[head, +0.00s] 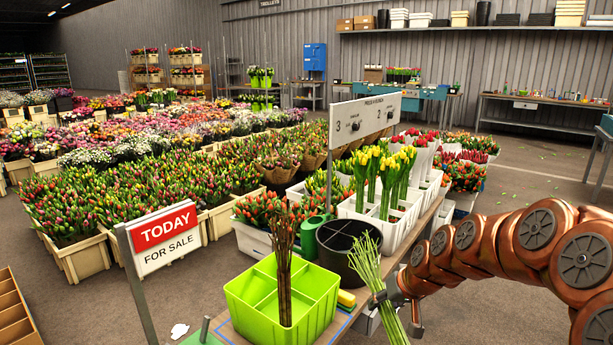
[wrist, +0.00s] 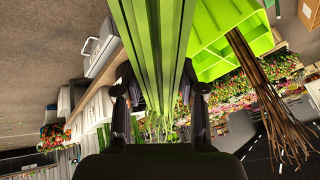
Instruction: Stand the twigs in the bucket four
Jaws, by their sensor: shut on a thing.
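My gripper (head: 396,300) is shut around a bunch of thin green stems (head: 368,262), held tilted beside the worktable's right side. In the wrist view the stems (wrist: 155,45) run between the two dark fingers (wrist: 160,100). A bunch of brown twigs (head: 284,245) stands nearly upright in a lime-green divided bucket (head: 245,312). The twigs' lower ends seem to be in a front compartment; the exact one is hard to tell. The bucket (wrist: 215,65) and twigs (wrist: 275,95) also show at the right of the wrist view, clear of my fingers.
A round black container (head: 335,262) stands behind the lime bucket, close to the held stems. A green watering can (head: 308,238) is beside it. White buckets with tulips (head: 375,212) stand farther back under a numbered sign (head: 365,118). A sale sign (head: 165,240) stands left.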

